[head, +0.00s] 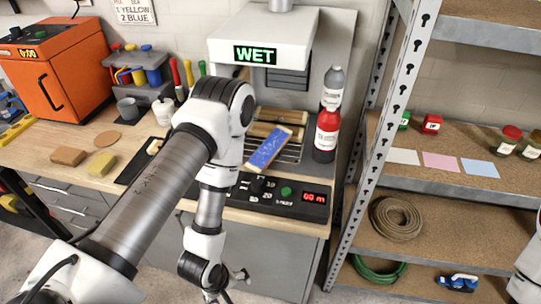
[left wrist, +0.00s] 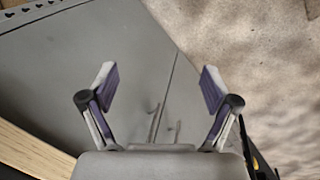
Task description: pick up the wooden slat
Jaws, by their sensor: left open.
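Wooden slats lie on the rack under the grey machine with the green "WET" sign; one pale wooden slat (head: 281,116) shows at the back. A slat with a blue top face (head: 268,149) lies tilted at the rack's front. My left arm crosses in front and hides part of the rack. My left gripper (left wrist: 158,82) is open and empty, low in front of the grey cabinet, below the bench top; in the head view it is mostly hidden or cut off at the bottom. No slat shows between its fingers. My right gripper is not in view.
A red bottle (head: 326,134) stands right of the rack. A black control panel (head: 272,194) lines the bench front. A metal shelf unit (head: 385,110) stands to the right. An orange oven (head: 55,75), sponge (head: 102,164) and brown block (head: 68,157) are at left.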

